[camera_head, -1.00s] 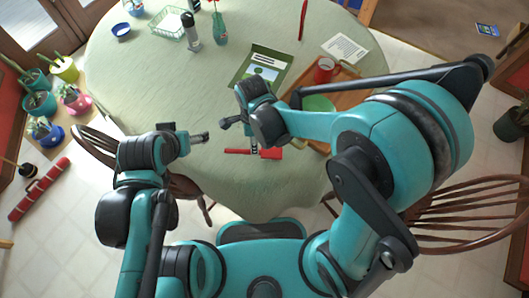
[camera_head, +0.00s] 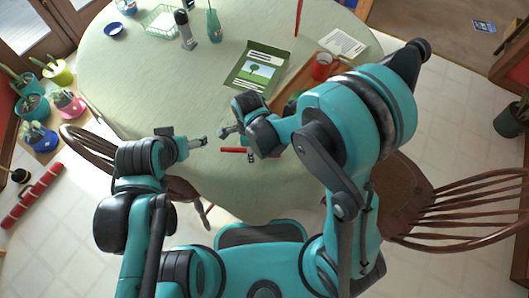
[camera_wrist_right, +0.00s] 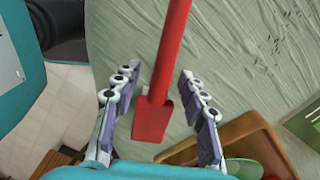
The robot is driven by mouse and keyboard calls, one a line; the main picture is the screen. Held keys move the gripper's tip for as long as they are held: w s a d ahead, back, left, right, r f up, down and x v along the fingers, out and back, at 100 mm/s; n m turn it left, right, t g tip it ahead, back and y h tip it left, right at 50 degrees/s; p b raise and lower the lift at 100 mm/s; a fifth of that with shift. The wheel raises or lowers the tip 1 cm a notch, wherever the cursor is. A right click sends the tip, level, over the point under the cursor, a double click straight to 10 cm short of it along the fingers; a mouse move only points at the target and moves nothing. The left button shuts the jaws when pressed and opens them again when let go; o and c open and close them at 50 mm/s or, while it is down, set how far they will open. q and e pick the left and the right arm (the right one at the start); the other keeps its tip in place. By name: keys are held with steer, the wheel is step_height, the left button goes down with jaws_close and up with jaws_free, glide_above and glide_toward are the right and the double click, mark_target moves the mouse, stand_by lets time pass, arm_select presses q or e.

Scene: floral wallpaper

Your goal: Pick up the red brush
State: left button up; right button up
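The red brush (camera_head: 232,150) lies on the green tablecloth near the table's front edge, partly hidden by my right gripper (camera_head: 238,145). In the right wrist view the long, flat-ended red brush (camera_wrist_right: 152,119) runs between the spread fingers of my right gripper (camera_wrist_right: 156,80), with a gap on each side. That gripper is open and does not visibly touch the brush. My left gripper (camera_head: 199,142) is above the table edge, left of the brush. It appears empty, but its finger opening is too small to judge.
A picture book (camera_head: 257,67), a red mug (camera_head: 322,66) and a sheet of paper (camera_head: 342,42) are beyond my right arm. A chair (camera_head: 455,210) is at the right. The table's left half is mostly clear.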

jaws_close()
steer(key=shift+r, duration=0.1)
steer(key=shift+r+p, duration=0.4)
steer(key=shift+r, duration=0.2)
step_height(320, 180, up, 3)
steer(key=shift+f+p, duration=0.1)
steer(key=shift+p, duration=0.7)
steer(key=s+d+r+p, duration=0.3)
steer(key=d+r, duration=0.4)
steer(key=d, duration=0.4)
steer(key=shift+d+p, duration=0.15)
steer(key=shift+p, duration=0.35)
steer(key=c, duration=0.7)
jaws_free()
steer(key=shift+f, duration=0.1)
jaws_close()
